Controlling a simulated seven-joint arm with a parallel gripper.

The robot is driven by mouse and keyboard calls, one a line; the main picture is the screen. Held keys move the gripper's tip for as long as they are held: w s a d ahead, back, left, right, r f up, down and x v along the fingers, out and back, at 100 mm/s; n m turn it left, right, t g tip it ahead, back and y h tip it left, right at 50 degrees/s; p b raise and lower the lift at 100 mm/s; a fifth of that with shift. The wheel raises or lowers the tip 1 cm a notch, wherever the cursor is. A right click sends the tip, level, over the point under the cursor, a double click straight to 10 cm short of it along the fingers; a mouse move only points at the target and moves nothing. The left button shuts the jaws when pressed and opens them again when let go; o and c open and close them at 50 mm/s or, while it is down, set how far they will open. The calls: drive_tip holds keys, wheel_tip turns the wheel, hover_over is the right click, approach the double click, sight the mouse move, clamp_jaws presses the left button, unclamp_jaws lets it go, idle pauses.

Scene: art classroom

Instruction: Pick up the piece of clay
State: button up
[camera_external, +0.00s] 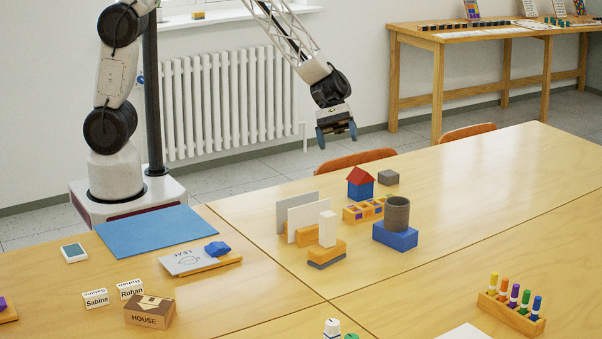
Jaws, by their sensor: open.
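My gripper (337,135) is open and empty, fingers pointing down, high above the far edge of the table. No piece is plainly marked as clay. A small grey block (388,177) lies on the table to the right of a blue block house with a red roof (361,184); it could be clay. A small blue lump (217,248) sits at the right end of a wooden board beside a card reading LEAF (188,261); I cannot tell if it is clay. My gripper is apart from both.
A grey cylinder (397,214) stands on a blue block (394,237). Upright panels (308,215) and wooden blocks (327,252) stand left of it. A HOUSE box (150,312) and marker rack (512,313) are nearer.

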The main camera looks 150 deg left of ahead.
drive_tip(key=s+a+f+n+t+y, duration=0.1)
drive_tip(key=s+a+f+n, duration=0.1)
drive_tip(key=a+f+n, duration=0.3)
drive_tip(key=s+a+f+t+y, duration=0.1)
drive_tip(key=s+a+f+y, duration=0.15)
drive_tip(key=a, duration=0.55)
drive_tip(key=n+t+y, duration=0.2)
drive_tip(key=n, duration=0.3)
approach(389, 173)
drive_tip(key=x, duration=0.2)
drive_tip(key=shift+w+a+f, duration=0.1)
drive_tip(key=shift+w, duration=0.15)
drive_tip(key=shift+x, duration=1.3)
drive_tip(key=shift+w, duration=0.15)
drive_tip(key=shift+x, duration=2.5)
